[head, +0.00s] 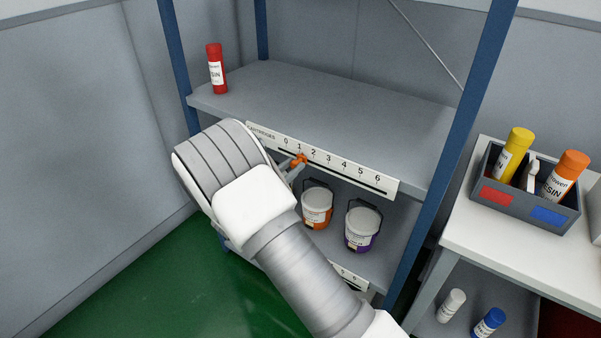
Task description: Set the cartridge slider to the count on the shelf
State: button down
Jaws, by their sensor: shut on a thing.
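A white scale strip (347,166) labelled CARTRIDGES, marked 0 to 6, runs along the front edge of the upper shelf (330,97). Its orange slider (300,159) sits near the 1 mark; the exact setting is hard to read from this angle. My gripper (297,166) is shut on the slider, with my wrist hiding part of the strip's left end. One red cartridge (216,70) with a white label stands upright at the left of the upper shelf. No other cartridge shows on that shelf.
Two buckets, one orange-banded (317,206) and one purple-banded (361,229), stand on the lower shelf, which has its own scale strip (350,278), partly hidden by my arm. A white table (465,237) at right holds a grey caddy (507,204) with yellow and orange cartridges.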

jog(key=shift+w+a+f, duration=0.1)
jog(key=shift+w+a, duration=0.15)
jog(key=shift+a, duration=0.2)
jog(key=c, duration=0.6)
grip_release()
jog(key=shift+c, duration=0.2)
jog(key=p+v, duration=0.1)
jog(key=v, duration=1.6)
jog(key=shift+s, duration=0.15)
